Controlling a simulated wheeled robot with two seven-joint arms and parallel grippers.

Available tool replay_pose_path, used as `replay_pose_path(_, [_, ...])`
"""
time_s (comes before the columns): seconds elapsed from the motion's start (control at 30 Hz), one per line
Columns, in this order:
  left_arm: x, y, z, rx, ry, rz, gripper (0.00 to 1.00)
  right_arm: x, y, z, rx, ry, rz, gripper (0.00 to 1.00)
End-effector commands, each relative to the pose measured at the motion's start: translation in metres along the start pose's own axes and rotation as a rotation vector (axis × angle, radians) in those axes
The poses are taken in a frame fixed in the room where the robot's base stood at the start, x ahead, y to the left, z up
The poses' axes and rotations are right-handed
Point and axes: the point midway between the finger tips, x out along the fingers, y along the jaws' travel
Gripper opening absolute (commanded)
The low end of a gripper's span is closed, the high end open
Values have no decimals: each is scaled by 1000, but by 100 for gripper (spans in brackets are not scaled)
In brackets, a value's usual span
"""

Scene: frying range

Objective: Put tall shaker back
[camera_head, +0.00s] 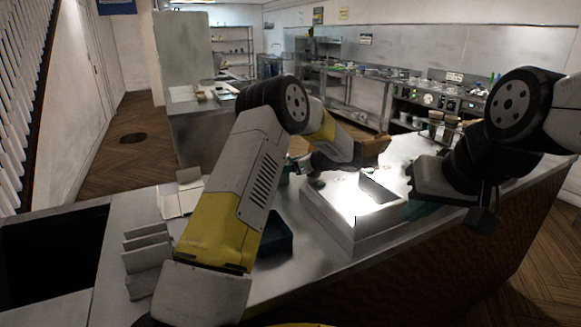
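My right gripper (484,212) comes in from the right and hangs dark above the counter, at the right side of the lit tray. Its fingers are seen from behind, so their opening is unclear. My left arm folds across the middle, and its gripper (308,165) is small and partly hidden near the tray's back left corner. Several small upright containers (436,122) stand at the counter's far right side, partly behind my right arm. I cannot tell which of them, if any, is the tall shaker. No shaker shows clearly in either gripper.
A brightly lit metal tray (340,222) sits mid-counter. A brown block (372,150) is behind it. A metal rack (146,255) and an open pale box (180,196) stand at left. A dark blue object (277,240) lies beside my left arm.

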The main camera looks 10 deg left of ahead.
Motion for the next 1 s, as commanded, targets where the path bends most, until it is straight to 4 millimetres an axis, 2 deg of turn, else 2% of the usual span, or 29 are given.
replay_pose_path(0.1, [-29,-1,0,0,-1,-5,66,0,0,0,0,0,0,0])
replay_pose_path(0.33, [-75,0,0,1,-1,-3,66,0,0,0,0,0,0,0])
replay_pose_path(0.5, [-95,0,0,0,0,-1,66,0,0,0,0,0,0,0])
replay_pose_path(0.67, [-99,9,9,-34,25,11,66,0,0,0,0,0,0,0])
replay_pose_path(0.77, [-98,31,27,-113,84,36,66,0,0,0,0,0,0,0])
replay_pose_path(1.0, [-104,120,68,-444,314,148,66,0,0,0,0,0,0,0])
